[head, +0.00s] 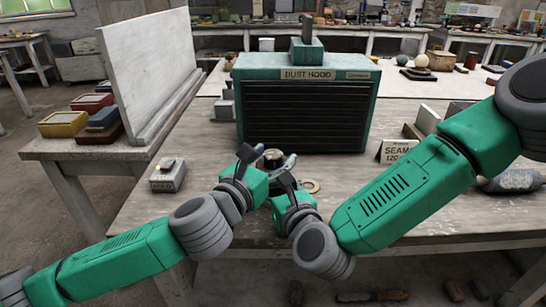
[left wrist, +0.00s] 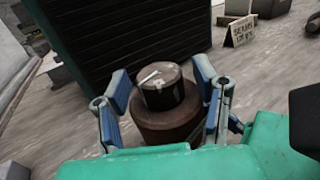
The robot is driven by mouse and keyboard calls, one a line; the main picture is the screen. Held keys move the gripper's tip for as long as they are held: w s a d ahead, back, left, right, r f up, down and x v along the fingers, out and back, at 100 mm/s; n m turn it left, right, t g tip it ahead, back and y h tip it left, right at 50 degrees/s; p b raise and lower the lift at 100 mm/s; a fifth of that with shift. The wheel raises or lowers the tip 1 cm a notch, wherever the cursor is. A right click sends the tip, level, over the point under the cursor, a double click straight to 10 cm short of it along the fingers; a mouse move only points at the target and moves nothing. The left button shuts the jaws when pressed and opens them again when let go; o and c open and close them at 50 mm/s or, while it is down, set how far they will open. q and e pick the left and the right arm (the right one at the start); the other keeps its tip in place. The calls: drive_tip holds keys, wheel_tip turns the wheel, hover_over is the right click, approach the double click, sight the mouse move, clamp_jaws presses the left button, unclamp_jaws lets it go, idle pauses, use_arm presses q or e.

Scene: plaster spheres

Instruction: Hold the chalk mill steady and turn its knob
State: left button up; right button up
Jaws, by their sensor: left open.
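The chalk mill (head: 272,157) stands upright on the bench in front of the dust hood. In the head view its lower part is hidden behind my grippers. The left wrist view shows its brown round body (left wrist: 165,128) and the dark knob (left wrist: 163,95) on top, with a pale mark on its lid. My left gripper (left wrist: 162,82) is open, with blue-padded fingers on both sides of the mill; I cannot tell whether they touch it. My right gripper (head: 286,181) is close beside the left one, just in front of the mill; its fingers are too overlapped to read.
The teal dust hood (head: 306,100) stands close behind the mill. A small grey box (head: 168,175) is on the left, and a flat ring (head: 311,186) lies just right of my grippers. A sign (head: 397,151) stands farther right.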

use_arm(q)
clamp_jaws()
drive_tip(key=shift+a+m+g+h, duration=0.1)
drive_tip(key=shift+m+g+h, duration=0.2)
drive_tip(key=shift+m+h, duration=0.15)
drive_tip(key=m+g+h, duration=0.3)
drive_tip(key=g+h, duration=0.1)
drive_tip(key=shift+w+m+h, duration=0.15)
drive_tip(key=shift+m+h, duration=0.1)
drive_tip(key=shift+m, duration=0.1)
drive_tip(key=m+g+h, duration=0.1)
drive_tip(key=m+g, duration=0.1)
drive_tip(key=g, duration=0.1)
drive_tip(key=m+g+h, duration=0.2)
drive_tip(key=g, duration=0.1)
drive_tip(key=shift+m+g, duration=0.3)
drive_tip(key=c, duration=1.3)
unclamp_jaws()
drive_tip(key=m+g, duration=0.2)
drive_tip(key=g, duration=0.2)
drive_tip(key=m+g, duration=0.3)
drive_tip(key=g, duration=0.1)
drive_tip(key=shift+f, duration=0.1)
drive_tip(key=shift+o, duration=0.2)
drive_tip(key=shift+m+g+y, duration=0.6)
drive_tip(key=shift+m+g, duration=0.5)
drive_tip(key=shift+g, duration=0.45)
drive_tip(key=shift+m+g+y, duration=0.6)
drive_tip(key=shift+m+g, duration=0.5)
drive_tip(key=shift+g, duration=0.45)
